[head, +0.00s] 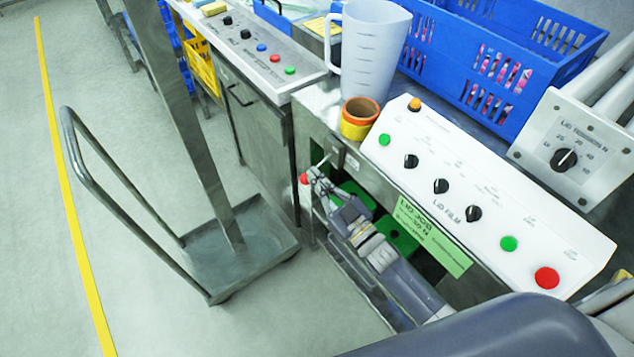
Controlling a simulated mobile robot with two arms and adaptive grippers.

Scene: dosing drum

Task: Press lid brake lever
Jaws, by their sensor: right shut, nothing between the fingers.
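A small red knob (304,179), which looks like the end of the lid brake lever, shows at the left front corner of the lid station, below the worktop. My right gripper (316,174) is shut and empty, with its fingertips right beside the knob. I cannot tell whether they touch it. The rest of the lever is hidden behind the fingers or too small to make out. The white lid film control panel (465,205) lies to the right of my gripper. My left gripper is not in view.
A clear measuring jug (372,50) and an orange and yellow tape roll (358,118) stand above the gripper. Blue crates (520,50) are behind the panel. A green label (432,237) hangs close to my right arm. A metal trolley (225,262) stands left; the floor beyond is clear.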

